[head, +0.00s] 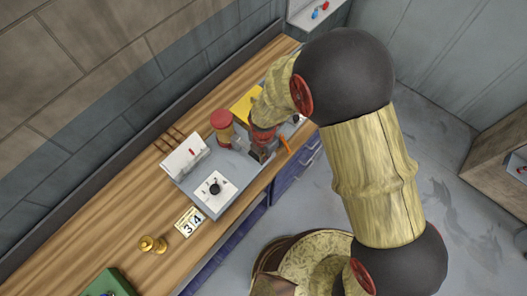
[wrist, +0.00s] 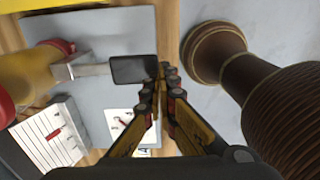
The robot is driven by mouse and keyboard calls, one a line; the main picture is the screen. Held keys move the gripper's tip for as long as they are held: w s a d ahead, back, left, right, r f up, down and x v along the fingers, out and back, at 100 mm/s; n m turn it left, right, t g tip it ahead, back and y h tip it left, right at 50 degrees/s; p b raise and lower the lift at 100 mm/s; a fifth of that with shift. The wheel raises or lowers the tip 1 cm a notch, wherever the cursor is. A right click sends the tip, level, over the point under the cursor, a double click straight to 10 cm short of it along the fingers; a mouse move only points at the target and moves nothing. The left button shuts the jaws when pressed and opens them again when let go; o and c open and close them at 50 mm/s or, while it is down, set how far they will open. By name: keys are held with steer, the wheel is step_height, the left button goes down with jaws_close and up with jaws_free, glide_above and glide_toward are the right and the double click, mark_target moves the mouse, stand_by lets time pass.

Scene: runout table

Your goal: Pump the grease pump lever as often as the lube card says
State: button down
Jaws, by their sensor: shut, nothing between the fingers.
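The grease pump has a yellow body and red cap (head: 221,120) and stands on a grey plate on the bench. In the wrist view its yellow body (wrist: 28,72) is at the left. Its lever reaches right from it, ending in a dark flat pad (wrist: 134,69). My gripper (wrist: 165,72) is shut and empty, its fingertips close beside the pad's right end; I cannot tell whether they touch. In the head view my gripper (head: 262,152) partly hides the lever. A small card (head: 189,222) reads 3 and 4; I cannot tell if it is the lube card.
A white lined panel with a red marker (head: 184,156) and a white dial plate with a black knob (head: 214,189) sit beside the pump. A brass piece (head: 152,244) and a green box (head: 108,284) are nearer on the wooden bench (head: 120,235). A yellow sheet (head: 243,104) lies beyond.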

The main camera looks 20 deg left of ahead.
steer(key=shift+f, duration=0.3)
